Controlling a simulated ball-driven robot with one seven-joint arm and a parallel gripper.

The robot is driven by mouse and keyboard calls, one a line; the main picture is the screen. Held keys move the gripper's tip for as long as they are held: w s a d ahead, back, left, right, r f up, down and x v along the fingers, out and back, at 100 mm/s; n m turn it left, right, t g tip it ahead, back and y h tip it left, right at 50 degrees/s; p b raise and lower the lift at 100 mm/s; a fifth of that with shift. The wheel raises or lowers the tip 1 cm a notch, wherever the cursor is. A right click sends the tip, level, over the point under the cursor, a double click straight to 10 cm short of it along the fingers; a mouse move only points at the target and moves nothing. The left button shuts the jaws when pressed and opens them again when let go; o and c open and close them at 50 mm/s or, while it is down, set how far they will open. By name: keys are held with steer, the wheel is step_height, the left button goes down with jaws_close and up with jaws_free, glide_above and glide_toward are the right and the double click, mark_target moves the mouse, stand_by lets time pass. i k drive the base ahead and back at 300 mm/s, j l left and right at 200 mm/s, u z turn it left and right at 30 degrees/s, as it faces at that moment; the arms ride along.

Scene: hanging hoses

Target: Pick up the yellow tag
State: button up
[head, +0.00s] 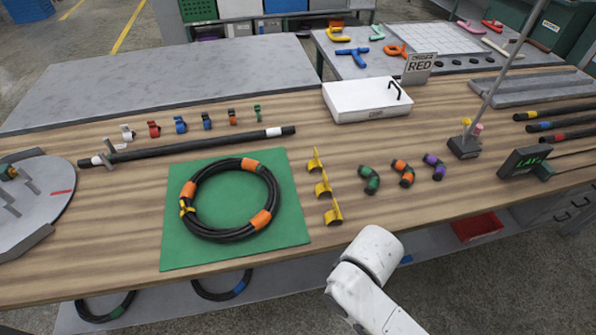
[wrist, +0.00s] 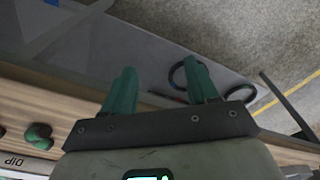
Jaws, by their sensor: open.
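No single tag is plainly labelled. A small yellow band (head: 187,207) sits on the left side of a black coiled hose (head: 205,228), which lies on a green mat (head: 290,232). Three yellow curved pieces (head: 323,187) stand in a row right of the mat. A small yellow piece (head: 467,122) is also on a dark stand. I cannot tell which is the tag. My gripper (wrist: 160,85) has two green fingers spread apart with nothing between them, over a grey surface below the table. No yellow piece is near it. The head view shows only my white arm.
The wooden table (head: 120,245) holds a black rod (head: 200,145), several coloured clips, a white box (head: 365,100) and a dark display (head: 525,160). Black hose loops (head: 222,287) lie below its front edge. Table space between the mat and display is partly free.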

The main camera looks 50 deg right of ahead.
mark_target(324, 186)
steer(key=i+j, duration=0.2)
steer(key=j, duration=0.15)
steer(key=i+j, duration=0.2)
steer(key=j, duration=0.15)
steer(key=i+j, duration=0.2)
steer(key=j, duration=0.15)
steer(key=i+j, duration=0.2)
steer(key=j, duration=0.15)
steer(key=z, duration=0.45)
steer(key=j+z, duration=0.15)
steer(key=z, duration=0.3)
steer(key=j+z, duration=0.1)
steer(key=z, duration=0.3)
steer(key=j+z, duration=0.1)
steer(key=z, duration=0.35)
steer(key=i+j, duration=0.05)
